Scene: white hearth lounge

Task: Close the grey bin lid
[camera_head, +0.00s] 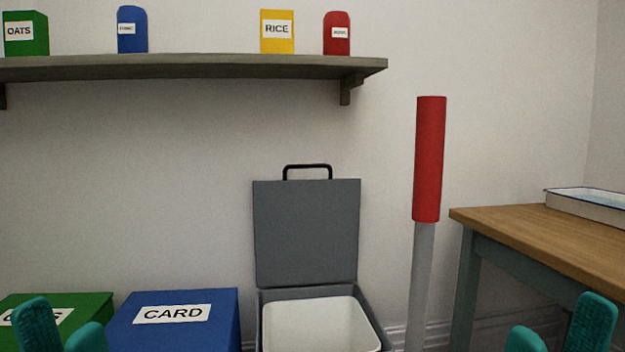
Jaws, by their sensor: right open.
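The grey bin (374,318) stands on the floor at the bottom middle, with a white liner (318,325) inside. Its grey lid (306,232) is up, standing about upright at the back of the bin. A black loop handle (307,168) sits on the lid's top edge. My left gripper (61,328) is at the bottom left, in front of the green box, with its teal fingers apart and nothing visible between them. My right gripper (557,330) is at the bottom right, open and empty. Both are well apart from the lid. The bin's lower front is out of frame.
A blue CARD bin (222,325) and a green bin (92,305) stand left of the grey bin. A grey pole with a red sleeve (429,160) rises just to its right. A wooden table (540,235) holds a tray (590,203). A shelf (200,67) with containers hangs above.

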